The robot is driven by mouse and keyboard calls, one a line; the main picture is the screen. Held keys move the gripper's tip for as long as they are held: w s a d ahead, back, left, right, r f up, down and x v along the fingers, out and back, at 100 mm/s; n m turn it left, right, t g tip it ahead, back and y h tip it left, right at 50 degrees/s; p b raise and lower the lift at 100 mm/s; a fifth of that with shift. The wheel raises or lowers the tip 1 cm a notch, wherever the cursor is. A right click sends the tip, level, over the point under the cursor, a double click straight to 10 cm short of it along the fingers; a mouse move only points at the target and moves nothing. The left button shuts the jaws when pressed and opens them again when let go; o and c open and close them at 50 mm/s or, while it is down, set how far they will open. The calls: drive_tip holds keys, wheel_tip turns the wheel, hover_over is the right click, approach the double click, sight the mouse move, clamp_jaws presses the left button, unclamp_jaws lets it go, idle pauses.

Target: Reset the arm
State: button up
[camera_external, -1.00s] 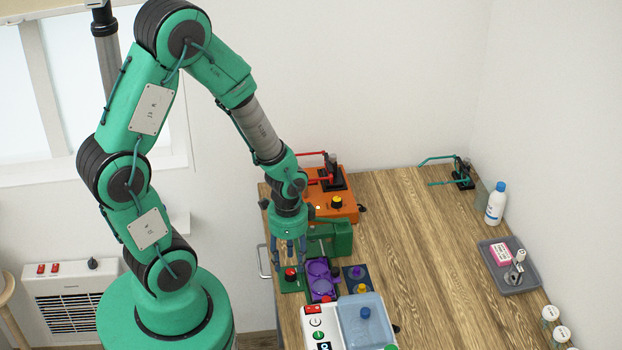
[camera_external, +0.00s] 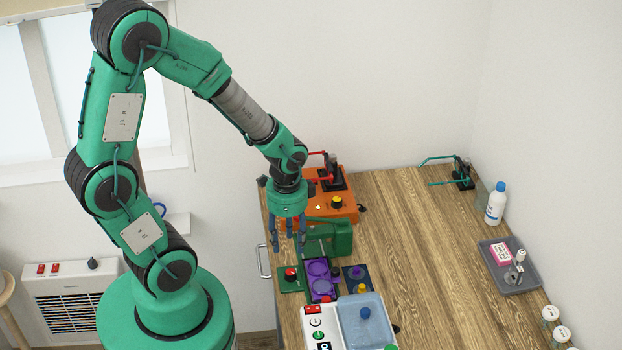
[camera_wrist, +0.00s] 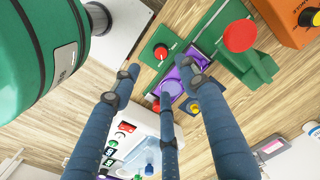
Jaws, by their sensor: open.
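My green arm reaches from its base at the left over the near-left part of the wooden table (camera_external: 430,270). My gripper (camera_external: 288,243) hangs with its blue fingers pointing down, above the green plate with a red button (camera_external: 291,273). In the wrist view my gripper (camera_wrist: 163,85) has its three fingers spread and nothing between them. The red button (camera_wrist: 162,52) and a purple holder (camera_wrist: 172,87) show past the fingertips. The fingers appear apart from the things below.
A green block (camera_external: 338,236) stands close right of the fingers, with an orange box (camera_external: 347,212) behind. The purple holder (camera_external: 320,287), a white panel (camera_external: 316,338) and a blue bin (camera_external: 375,335) lie in front. A bottle (camera_external: 495,205) and grey tray (camera_external: 524,283) stand right. The table's middle is clear.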

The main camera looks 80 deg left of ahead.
drive_tip(key=d+r+n+t+b, duration=0.1)
drive_tip(key=d+r+t, duration=0.1)
drive_tip(key=d+r, duration=0.7)
drive_tip(key=d+r+n+t+b, duration=0.1)
drive_tip(key=d+r, duration=0.7)
drive_tip(key=r, duration=0.9)
drive_tip(key=t+b, duration=0.1)
drive_tip(key=t, duration=0.1)
drive_tip(key=shift+s+d+t, duration=0.3)
drive_tip(key=shift+s+d, duration=0.1)
drive_tip(key=shift+r, duration=0.1)
